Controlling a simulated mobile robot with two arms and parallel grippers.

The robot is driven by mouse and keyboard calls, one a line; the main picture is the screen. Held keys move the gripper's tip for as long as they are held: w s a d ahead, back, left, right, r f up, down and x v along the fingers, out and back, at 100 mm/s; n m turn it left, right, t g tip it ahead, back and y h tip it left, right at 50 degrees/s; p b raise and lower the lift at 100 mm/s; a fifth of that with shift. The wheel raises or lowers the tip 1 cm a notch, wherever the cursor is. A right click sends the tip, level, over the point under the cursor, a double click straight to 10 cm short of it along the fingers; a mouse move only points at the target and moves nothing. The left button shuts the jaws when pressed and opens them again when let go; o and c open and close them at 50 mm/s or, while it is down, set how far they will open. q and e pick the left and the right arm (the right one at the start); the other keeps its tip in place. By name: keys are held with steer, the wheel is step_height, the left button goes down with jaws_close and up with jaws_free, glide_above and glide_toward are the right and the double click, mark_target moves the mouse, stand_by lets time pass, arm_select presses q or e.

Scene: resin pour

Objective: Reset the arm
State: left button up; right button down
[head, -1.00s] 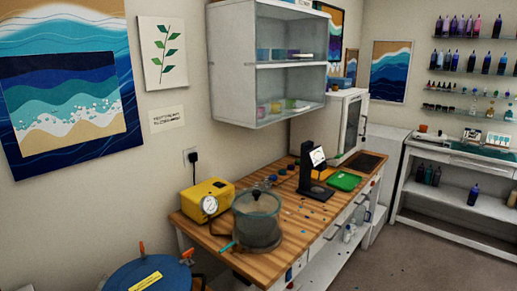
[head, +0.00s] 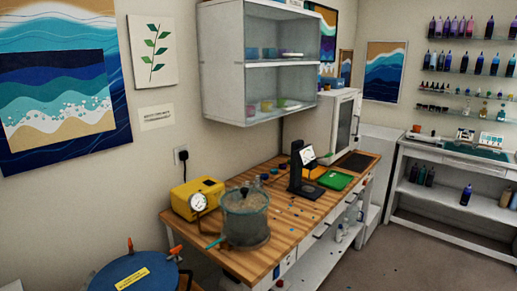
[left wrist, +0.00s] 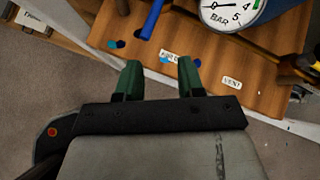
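My left gripper (left wrist: 158,80) shows in the left wrist view with its two green fingers apart and nothing between them. Beyond the fingers is the edge of a wooden surface (left wrist: 200,65) with small labels, one reading VENT (left wrist: 232,83). I cannot judge the gap between the fingers and that surface. Neither gripper can be made out in the head view, and my right gripper is in no view.
A wooden bench (head: 262,262) holds a yellow pump (head: 183,200), a clear chamber (head: 245,222), a black stand (head: 300,182) and a green tray (head: 335,180). A blue lidded pot (head: 105,275) stands at lower left. A pressure gauge (left wrist: 232,8) is near the left gripper. Floor at right is clear.

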arm_select(q)
steer(key=s+f+n+g+h+b, duration=0.2)
steer(key=s+f+n+h, duration=0.35)
steer(key=s+f, duration=1.2)
steer(key=s+f+n+h, duration=0.1)
steer(key=s+f+n, duration=0.2)
steer(key=s, duration=0.3)
steer(key=s+f+n+h, duration=0.1)
steer(key=s+f+n, duration=0.3)
steer(key=s, duration=0.3)
steer(key=s+f+n+g+h+b, duration=0.1)
steer(key=s+f+n, duration=0.3)
steer(key=s, duration=0.3)
steer(key=shift+s+a+n, duration=0.2)
steer(key=shift+n, duration=0.45)
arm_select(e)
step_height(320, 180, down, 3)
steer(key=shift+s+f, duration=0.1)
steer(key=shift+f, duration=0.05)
arm_select(q)
steer(key=shift+f, duration=0.1)
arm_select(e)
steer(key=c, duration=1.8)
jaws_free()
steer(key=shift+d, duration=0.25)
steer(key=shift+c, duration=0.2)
